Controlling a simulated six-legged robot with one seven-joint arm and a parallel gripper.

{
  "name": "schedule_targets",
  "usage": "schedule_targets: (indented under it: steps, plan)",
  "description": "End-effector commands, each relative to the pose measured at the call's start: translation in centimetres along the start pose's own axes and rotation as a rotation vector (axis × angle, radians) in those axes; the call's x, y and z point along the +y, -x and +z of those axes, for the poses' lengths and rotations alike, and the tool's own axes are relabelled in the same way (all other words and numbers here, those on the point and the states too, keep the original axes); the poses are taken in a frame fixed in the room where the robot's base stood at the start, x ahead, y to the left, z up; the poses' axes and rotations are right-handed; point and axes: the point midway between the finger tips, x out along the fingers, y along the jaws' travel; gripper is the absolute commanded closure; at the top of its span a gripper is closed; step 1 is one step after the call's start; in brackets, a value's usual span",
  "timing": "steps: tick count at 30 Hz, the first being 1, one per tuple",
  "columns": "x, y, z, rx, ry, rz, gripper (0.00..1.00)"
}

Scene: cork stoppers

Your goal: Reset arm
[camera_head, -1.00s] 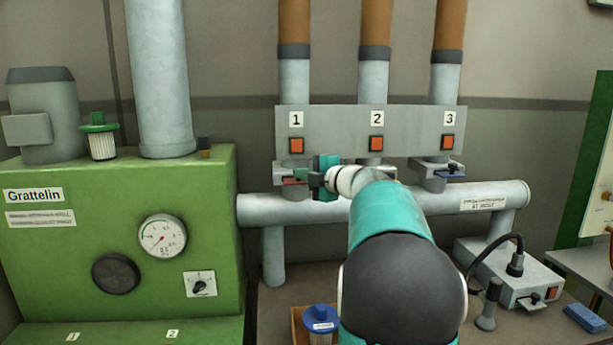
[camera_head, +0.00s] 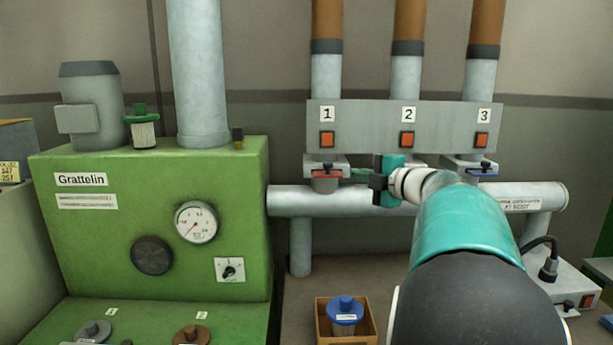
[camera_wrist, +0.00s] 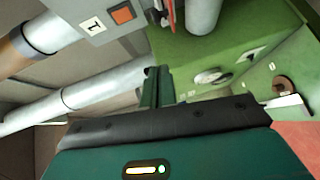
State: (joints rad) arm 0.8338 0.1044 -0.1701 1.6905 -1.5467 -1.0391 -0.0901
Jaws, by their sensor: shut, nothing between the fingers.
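My gripper (camera_head: 362,174) shows in the head view in front of the grey pipework, between the pipes numbered 1 and 2. Its fingers point left and are shut with nothing between them. The slide gate with a red part (camera_head: 327,174) under number 1 is just left of the fingertips, which look apart from it. In the wrist view the shut fingers (camera_wrist: 157,88) stand up from the dark gripper body, and the red part of the gate (camera_wrist: 168,14) shows at the top. My arm hides most of the gate under number 2.
A grey panel (camera_head: 367,126) with orange switches hangs above the horizontal pipe (camera_head: 287,202). The green Grattelin machine (camera_head: 100,232) stands at left. A blue-handled gate (camera_head: 488,169) is under number 3.

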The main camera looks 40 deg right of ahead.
Motion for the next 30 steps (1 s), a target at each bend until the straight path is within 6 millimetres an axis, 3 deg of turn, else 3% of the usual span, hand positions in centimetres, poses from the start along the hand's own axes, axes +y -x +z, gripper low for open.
schedule_targets:
  steps: [7,10,15,19,23,26,30]
  plan:
    - [0.1,0.1,-0.1,-0.003,-0.002,0.004,1.0]
    - [0.9,-0.3,-1.1,-0.028,-0.025,0.037,1.0]
    - [3.4,-1.7,-5.2,-0.152,-0.174,0.16,1.0]
    - [3.4,-1.6,-8.9,-0.276,-0.378,0.224,1.0]
    - [0.6,-0.6,-12.9,-0.392,-0.608,0.21,1.0]
    - [-3.0,0.8,-16.3,-0.477,-0.788,0.147,1.0]
    - [-9.8,3.6,-21.9,-0.587,-1.023,-0.019,1.0]
